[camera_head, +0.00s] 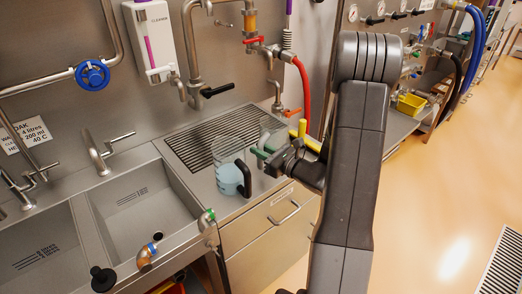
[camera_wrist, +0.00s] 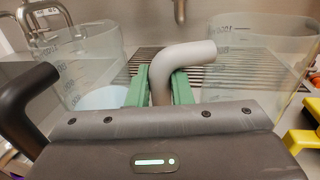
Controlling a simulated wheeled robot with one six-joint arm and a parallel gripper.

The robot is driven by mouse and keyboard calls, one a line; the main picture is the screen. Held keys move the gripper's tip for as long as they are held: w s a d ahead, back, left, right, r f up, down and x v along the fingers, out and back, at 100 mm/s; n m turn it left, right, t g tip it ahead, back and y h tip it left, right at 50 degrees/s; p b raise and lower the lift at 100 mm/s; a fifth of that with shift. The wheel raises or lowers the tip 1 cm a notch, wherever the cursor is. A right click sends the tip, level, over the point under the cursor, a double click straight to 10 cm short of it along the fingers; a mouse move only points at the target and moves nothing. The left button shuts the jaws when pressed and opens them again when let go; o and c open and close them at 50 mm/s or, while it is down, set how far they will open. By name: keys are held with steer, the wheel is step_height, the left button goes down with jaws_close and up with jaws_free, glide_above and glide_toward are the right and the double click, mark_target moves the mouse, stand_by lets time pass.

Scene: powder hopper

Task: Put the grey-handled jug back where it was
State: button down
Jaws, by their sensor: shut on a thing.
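The clear grey-handled jug (camera_head: 234,122) is over the ribbed drain plate in the head view and seems empty. It also shows at the right of the wrist view (camera_wrist: 262,48). My gripper (camera_head: 263,157) is shut on its grey handle (camera_wrist: 180,58), with the green fingertips (camera_wrist: 158,88) on either side. I cannot tell whether the jug's base touches the plate. A clear jug with a black handle and pale blue liquid (camera_head: 229,180) stands close in front. It is at the left of the wrist view (camera_wrist: 92,62).
The ribbed drain plate (camera_head: 190,150) lies beside the sink (camera_head: 150,210). Yellow handles (camera_head: 302,128) are close to my gripper on the far side, also in the wrist view (camera_wrist: 302,142). Taps and a red hose (camera_head: 304,85) rise behind.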

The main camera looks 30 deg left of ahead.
steer(key=c, duration=1.3)
jaws_free()
steer(key=shift+r+p, duration=0.2)
steer(key=shift+p, duration=0.15)
steer(key=s+d+b, duration=0.2)
steer(key=d, duration=0.9)
steer(key=shift+s+d+b, duration=0.2)
steer(key=shift+d+b, duration=0.15)
steer(key=shift+d, duration=0.05)
steer(key=shift+f, duration=0.1)
